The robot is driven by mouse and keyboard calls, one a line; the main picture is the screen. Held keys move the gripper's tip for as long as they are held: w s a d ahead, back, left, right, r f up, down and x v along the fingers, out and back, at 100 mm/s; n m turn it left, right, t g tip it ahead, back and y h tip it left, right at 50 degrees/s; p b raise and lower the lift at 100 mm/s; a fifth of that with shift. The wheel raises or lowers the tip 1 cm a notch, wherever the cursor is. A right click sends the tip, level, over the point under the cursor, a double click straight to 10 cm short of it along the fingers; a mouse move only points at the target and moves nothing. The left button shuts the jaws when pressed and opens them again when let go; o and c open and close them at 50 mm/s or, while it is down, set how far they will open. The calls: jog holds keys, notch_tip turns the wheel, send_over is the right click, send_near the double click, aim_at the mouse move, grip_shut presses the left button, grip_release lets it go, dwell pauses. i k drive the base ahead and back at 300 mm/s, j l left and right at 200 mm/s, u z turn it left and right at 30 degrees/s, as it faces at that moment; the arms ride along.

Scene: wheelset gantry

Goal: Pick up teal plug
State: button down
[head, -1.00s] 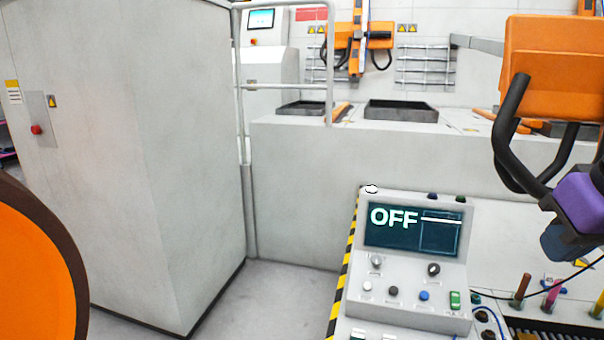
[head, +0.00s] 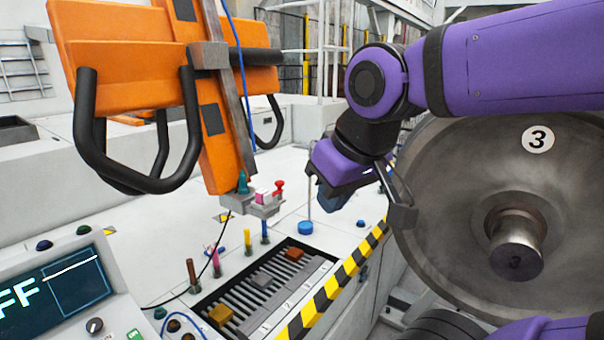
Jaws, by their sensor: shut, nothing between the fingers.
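A teal plug (head: 242,184) stands upright at the left of a small grey holder (head: 264,208) at the lower end of the orange gantry unit (head: 205,100). A pink-and-white block (head: 264,196) and a red plug (head: 279,187) are beside it on the same holder. My gripper (head: 333,198) is to the right of the holder, apart from the teal plug, at the end of my purple arm. Its fingers are small and dark in this view; it looks shut and empty.
A large wheel marked 3 (head: 470,180) fills the right. A control panel (head: 65,290) is at lower left.

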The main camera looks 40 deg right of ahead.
aim_at(243, 181)
jog(key=z, duration=0.35)
jog(key=i+l+u, duration=0.35)
jog(key=l, duration=0.4)
jog(key=i+l+u, duration=0.15)
jog(key=i+l, duration=0.15)
jog(key=l, duration=0.1)
